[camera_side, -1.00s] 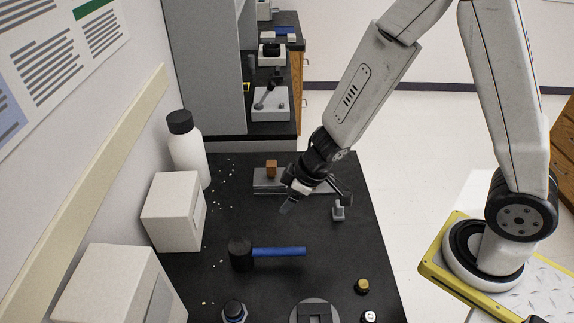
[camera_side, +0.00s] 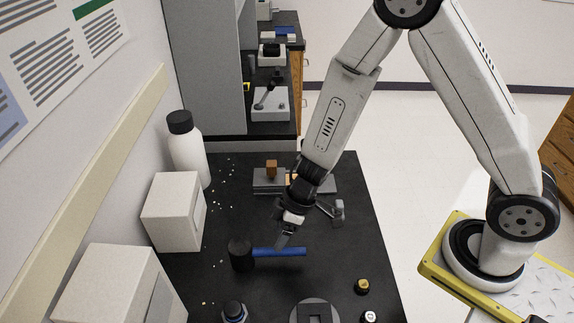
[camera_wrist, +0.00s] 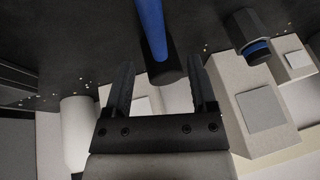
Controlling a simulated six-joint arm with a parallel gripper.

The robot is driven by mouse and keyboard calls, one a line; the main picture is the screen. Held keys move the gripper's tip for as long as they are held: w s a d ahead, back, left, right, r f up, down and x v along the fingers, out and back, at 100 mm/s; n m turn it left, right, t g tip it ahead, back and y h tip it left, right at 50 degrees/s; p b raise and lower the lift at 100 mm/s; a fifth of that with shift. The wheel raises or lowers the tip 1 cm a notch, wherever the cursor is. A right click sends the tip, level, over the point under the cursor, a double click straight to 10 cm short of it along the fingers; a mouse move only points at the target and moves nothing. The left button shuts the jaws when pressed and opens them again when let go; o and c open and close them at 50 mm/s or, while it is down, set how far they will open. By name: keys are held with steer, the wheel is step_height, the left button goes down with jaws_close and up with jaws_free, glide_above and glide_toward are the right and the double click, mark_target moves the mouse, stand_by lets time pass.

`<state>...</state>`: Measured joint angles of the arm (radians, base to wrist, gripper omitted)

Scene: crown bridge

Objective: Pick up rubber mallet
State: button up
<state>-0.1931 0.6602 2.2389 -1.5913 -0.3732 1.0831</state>
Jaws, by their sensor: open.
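The rubber mallet lies on the black bench, with its black head (camera_side: 241,254) to the left and its blue handle (camera_side: 280,252) pointing right. In the wrist view its handle (camera_wrist: 152,28) runs down from the top edge to the black head (camera_wrist: 164,64), which shows between and beyond the fingers. My gripper (camera_side: 281,243) is open and empty, just above or beside the handle in the side view. I cannot tell how high it is above the handle. The two fingers also show in the wrist view (camera_wrist: 160,88), spread apart.
Two pale boxes (camera_side: 172,212) (camera_side: 110,290) and a white bottle (camera_side: 188,150) stand along the left wall. A grey fixture with an orange-brown block (camera_side: 272,168) is behind my gripper. A blue-ringed black part (camera_side: 234,312), a round plate (camera_side: 315,312) and small knobs (camera_side: 362,286) are in front.

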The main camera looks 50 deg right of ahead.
mark_target(271, 253)
steer(key=shift+w+a+f, duration=0.1)
steer(key=shift+a+f, duration=0.2)
steer(key=shift+f, duration=0.35)
steer(key=shift+x, duration=2.6)
steer(key=shift+w+d+f, duration=0.1)
steer(key=shift+d+f, duration=0.1)
steer(key=shift+f, duration=0.1)
jaws_close()
